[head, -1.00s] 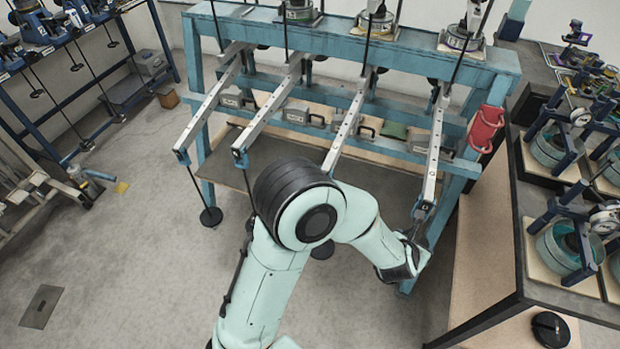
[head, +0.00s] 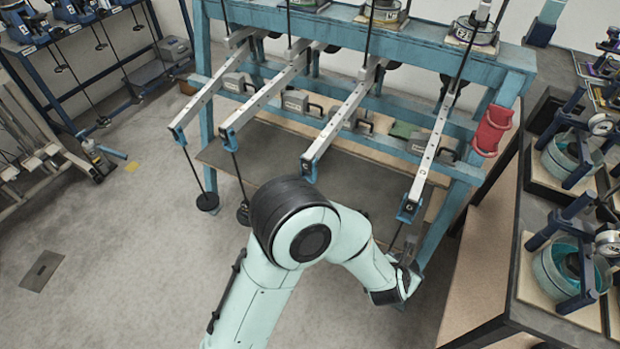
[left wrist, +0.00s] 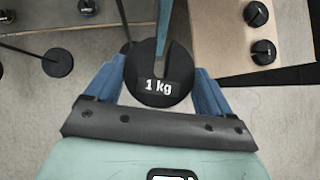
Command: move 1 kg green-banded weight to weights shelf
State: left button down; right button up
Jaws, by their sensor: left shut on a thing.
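In the left wrist view, a black slotted disc marked "1 kg" (left wrist: 157,88) sits between the two blue fingers of my left gripper (left wrist: 160,90), which is shut on it. Its slot points to the top of the picture; no green band shows on the visible face. In the head view my left gripper (head: 402,288) is below and near the tip of the rightmost lever (head: 430,160). The disc is hard to make out there. A tan wooden surface (left wrist: 222,40) with two black weights (left wrist: 263,51) lies beyond, at upper right. My right gripper is not in view.
A blue frame (head: 350,35) with several levers and hanging rods stands ahead. Round hanger pans (left wrist: 57,63) show at left in the wrist view. A bench with teal-potted devices (head: 560,270) stands at right. Floor at left (head: 120,250) is mostly clear.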

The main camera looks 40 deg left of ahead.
pick_arm(q)
notch_tip(320, 180, down, 15)
jog(key=s+b, duration=0.2)
jog(key=b, duration=0.9)
jog(key=shift+s+f+b, duration=0.2)
jog(key=shift+s+b, duration=0.05)
jog(key=shift+b, duration=0.05)
